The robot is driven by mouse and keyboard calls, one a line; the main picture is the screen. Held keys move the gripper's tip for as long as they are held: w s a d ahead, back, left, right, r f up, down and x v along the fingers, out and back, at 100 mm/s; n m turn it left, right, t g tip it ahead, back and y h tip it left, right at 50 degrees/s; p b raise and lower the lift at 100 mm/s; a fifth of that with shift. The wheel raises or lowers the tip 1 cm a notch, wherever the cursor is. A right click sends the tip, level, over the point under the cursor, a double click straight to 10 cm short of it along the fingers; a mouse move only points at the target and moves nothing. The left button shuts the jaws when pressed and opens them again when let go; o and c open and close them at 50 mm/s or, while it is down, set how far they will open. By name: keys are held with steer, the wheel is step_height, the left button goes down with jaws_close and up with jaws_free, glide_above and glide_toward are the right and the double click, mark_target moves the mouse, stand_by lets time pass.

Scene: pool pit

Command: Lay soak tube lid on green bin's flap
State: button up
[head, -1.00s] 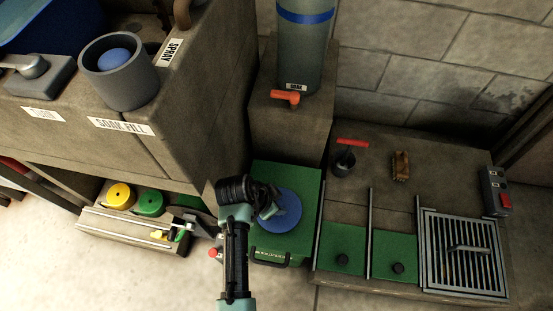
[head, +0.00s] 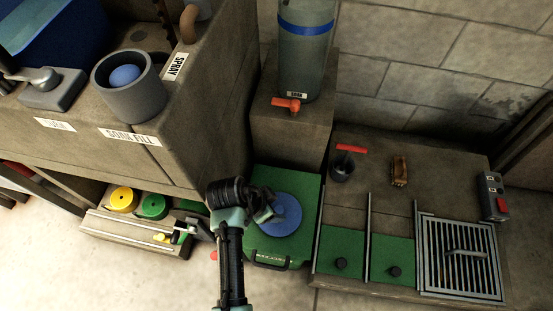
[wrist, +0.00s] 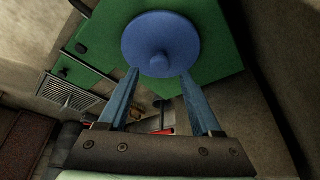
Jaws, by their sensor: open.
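The soak tube lid is a round blue disc with a small knob (head: 284,215). It lies on the green flap of the green bin (head: 308,190), knob up. In the wrist view the lid (wrist: 160,30) shows whole against the green flap (wrist: 222,62). My gripper (head: 264,214) is at the lid's left side in the head view and covers part of its edge. In the wrist view my gripper (wrist: 159,73) is open, with its fingertips apart near the lid's edge, either side of the knob, and nothing between them. Any contact with the lid is unclear.
A grey-green tank with a blue band (head: 305,60) and an orange tap (head: 286,104) stands behind the bin. A grey cup (head: 129,92) labelled SOAK FILL is on the left ledge. Right are green panels (head: 392,255) and a metal grate (head: 461,258).

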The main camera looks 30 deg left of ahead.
steer(key=p+v, duration=0.3)
steer(key=v, duration=0.5)
steer(key=shift+r, duration=0.1)
